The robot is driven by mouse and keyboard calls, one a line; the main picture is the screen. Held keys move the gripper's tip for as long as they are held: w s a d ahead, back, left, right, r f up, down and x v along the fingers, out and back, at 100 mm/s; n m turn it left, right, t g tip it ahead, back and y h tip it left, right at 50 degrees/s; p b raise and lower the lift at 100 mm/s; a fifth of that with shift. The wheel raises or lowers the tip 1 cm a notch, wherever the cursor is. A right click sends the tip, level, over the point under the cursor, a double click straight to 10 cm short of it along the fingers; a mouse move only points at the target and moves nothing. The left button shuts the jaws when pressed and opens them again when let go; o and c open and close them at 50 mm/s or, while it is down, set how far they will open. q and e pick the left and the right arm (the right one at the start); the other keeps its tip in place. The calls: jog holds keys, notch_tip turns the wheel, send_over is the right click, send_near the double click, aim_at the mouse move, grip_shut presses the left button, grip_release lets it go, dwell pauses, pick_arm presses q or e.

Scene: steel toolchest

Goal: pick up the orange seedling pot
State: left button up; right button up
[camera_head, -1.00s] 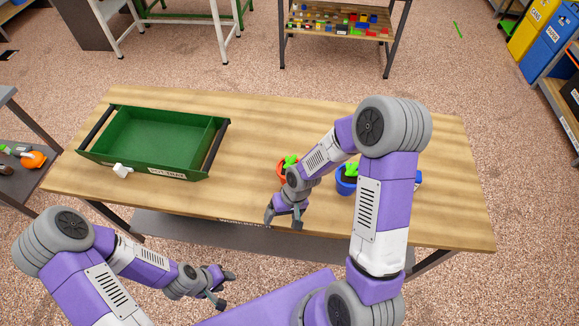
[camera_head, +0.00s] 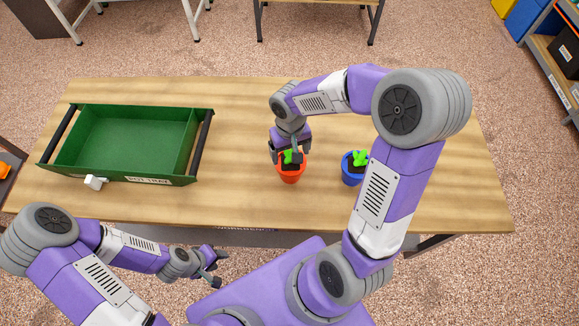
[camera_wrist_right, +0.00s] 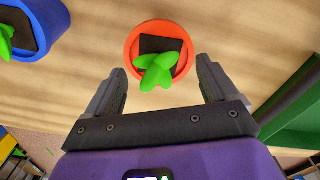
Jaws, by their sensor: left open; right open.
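The orange seedling pot (camera_head: 290,175) stands upright on the wooden table, with dark soil and a green seedling in it. In the right wrist view the orange pot (camera_wrist_right: 133,45) lies ahead of the open fingers, roughly centred between their lines. My right gripper (camera_head: 289,153) is open above the pot, its fingers partly covering the far side of the rim and pointing down. In the right wrist view my right gripper (camera_wrist_right: 162,85) holds nothing. My left gripper (camera_head: 221,268) is open and empty in front of the table's near edge.
A blue pot (camera_head: 351,178) with a green seedling stands to the right of the orange one, with bare table between. A green tray (camera_head: 125,180) with dark handles sits at the left.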

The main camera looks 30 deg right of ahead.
notch_tip(320, 180, down, 3)
jog(key=shift+r, duration=0.2)
grip_shut()
dwell(0.4)
